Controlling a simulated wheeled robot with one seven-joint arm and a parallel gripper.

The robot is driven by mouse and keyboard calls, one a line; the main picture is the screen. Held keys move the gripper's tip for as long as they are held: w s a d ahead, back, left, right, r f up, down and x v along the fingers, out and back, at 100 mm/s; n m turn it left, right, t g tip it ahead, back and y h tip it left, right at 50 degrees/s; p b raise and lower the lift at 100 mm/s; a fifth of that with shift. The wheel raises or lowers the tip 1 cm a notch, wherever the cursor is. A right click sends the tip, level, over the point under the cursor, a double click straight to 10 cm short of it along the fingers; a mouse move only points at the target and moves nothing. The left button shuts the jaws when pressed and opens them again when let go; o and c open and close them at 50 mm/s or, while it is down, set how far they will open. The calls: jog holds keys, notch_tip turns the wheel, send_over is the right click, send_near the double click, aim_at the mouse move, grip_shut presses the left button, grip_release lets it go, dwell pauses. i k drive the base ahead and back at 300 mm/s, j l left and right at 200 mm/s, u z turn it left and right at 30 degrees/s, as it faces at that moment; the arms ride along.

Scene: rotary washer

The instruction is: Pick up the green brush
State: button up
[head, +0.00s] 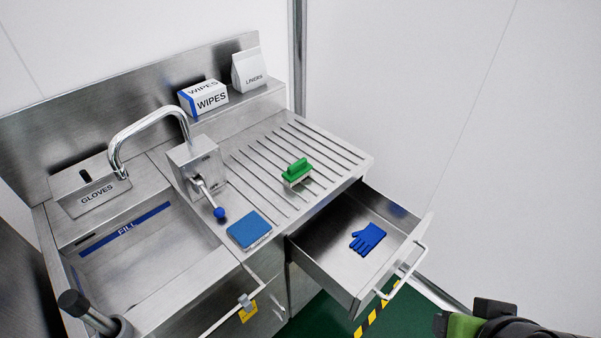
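The green brush (296,172) has a green handle on top and a pale lower part. It sits on the ribbed steel drainboard (262,188), towards the front right edge. At the bottom right corner of the head view, part of my arm shows with dark and green pieces. If the dark blocks (474,314) there belong to my gripper, it is well apart from the brush, to the right and in front of the counter. Whether it is open or shut does not show.
An open drawer (322,262) with a blue glove (367,239) juts out below the brush. A blue sponge (249,230) and a lever with a blue knob (219,213) are left of it. A wipes box (210,101) and liners bag (250,70) stand on the back shelf.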

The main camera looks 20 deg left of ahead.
aim_at(295, 173)
jog(key=i+j+u, duration=0.15)
jog(key=u, duration=0.35)
jog(key=i+j+u, duration=0.1)
jog(key=u, duration=0.35)
jog(key=i+u, duration=0.2)
jog(key=u, duration=0.3)
jog(key=i+u, duration=0.2)
jog(key=u, duration=0.3)
